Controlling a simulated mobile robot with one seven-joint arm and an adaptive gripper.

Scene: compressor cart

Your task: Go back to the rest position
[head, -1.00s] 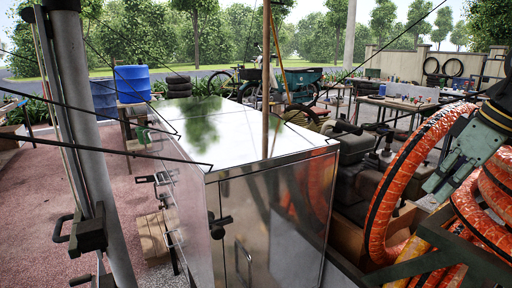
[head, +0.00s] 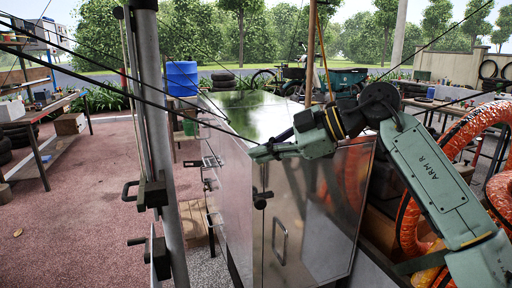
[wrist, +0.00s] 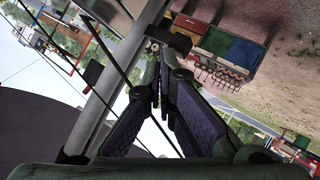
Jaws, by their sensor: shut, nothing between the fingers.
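My gripper (head: 258,153) is at the end of my green arm, which reaches in from the right of the head view. It points left, in front of the upper front edge of a shiny metal cabinet (head: 305,225). The cabinet's door latch shows just below it. I cannot tell how far apart the gripper and cabinet are. In the wrist view the two dark-padded fingers of my gripper (wrist: 161,78) come together with nothing held between them.
Large orange hoses (head: 455,140) are coiled at the right. A blue barrel (head: 182,78) stands behind the cabinet. A workbench (head: 45,125) stands at the far left. The reddish ground (head: 90,215) between has free room. Dark thin cables cross the view.

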